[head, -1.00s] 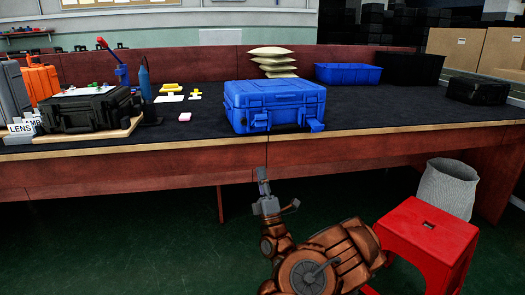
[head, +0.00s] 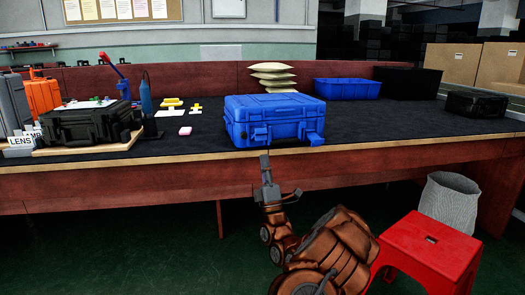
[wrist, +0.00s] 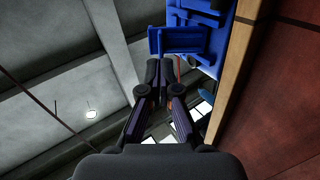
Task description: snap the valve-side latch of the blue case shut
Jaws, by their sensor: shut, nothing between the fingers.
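The blue case (head: 275,110) stands closed-lidded on the dark bench top, close to its front edge. Its front has a left latch (head: 260,135) and a right latch (head: 314,138); the right one juts outward. I cannot make out the valve, so I cannot tell which latch is on its side. My gripper (head: 265,160) is shut and empty, pointing up just in front of the bench edge, below the left latch. In the wrist view the closed fingertips (wrist: 160,66) are just below a jutting blue latch plate (wrist: 178,40); I cannot tell whether they touch.
The wooden bench edge (head: 180,155) runs below the case. Stacked sacks (head: 274,77) and a blue bin (head: 347,90) are behind. A red stool (head: 430,245) stands at the right.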

